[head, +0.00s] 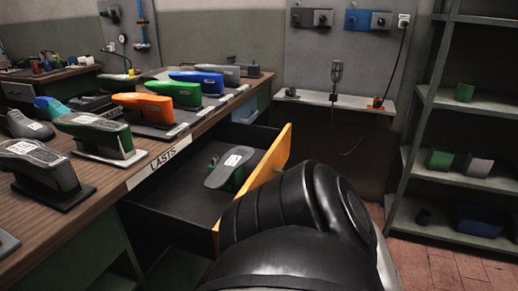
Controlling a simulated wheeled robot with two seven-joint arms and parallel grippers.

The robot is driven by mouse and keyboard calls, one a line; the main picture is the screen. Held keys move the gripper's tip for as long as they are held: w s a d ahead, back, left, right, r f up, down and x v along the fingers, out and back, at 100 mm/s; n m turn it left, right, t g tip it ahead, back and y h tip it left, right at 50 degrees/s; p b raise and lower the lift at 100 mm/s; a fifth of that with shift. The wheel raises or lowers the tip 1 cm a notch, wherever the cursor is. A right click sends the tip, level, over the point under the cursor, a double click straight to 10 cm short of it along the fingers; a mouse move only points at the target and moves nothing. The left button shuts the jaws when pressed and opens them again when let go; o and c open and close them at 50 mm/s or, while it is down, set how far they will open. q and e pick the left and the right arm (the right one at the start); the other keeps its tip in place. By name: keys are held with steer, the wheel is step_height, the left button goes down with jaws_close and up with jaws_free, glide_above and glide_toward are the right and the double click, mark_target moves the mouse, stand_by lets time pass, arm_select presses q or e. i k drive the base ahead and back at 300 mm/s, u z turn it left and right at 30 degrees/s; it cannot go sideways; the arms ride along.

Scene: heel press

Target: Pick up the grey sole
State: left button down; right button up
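A flat grey sole (219,177) with a white label lies in the open drawer below the bench edge marked LASTS. Something green shows beneath and beside it; I cannot tell whether the sole rests on it. The drawer (165,217) has a dark inside and a yellow-orange front panel (270,160). A large black link of my arm fills the bottom centre and covers part of the drawer's front end. Neither of my grippers can be seen, so their distance from the sole is hidden.
The wooden bench (95,205) holds several shoe lasts on stands, including an orange one (142,107) and a blue one (196,82). A metal shelf rack (448,170) with small boxes stands at the right. Brick-red floor shows between rack and arm.

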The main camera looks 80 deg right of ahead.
mark_target(235, 158)
steer(key=z, duration=2.35)
steer(key=i, duration=0.5)
steer(key=k, duration=1)
steer(key=z, duration=1.2)
steer(key=i, duration=0.9)
steer(key=u, duration=1.15)
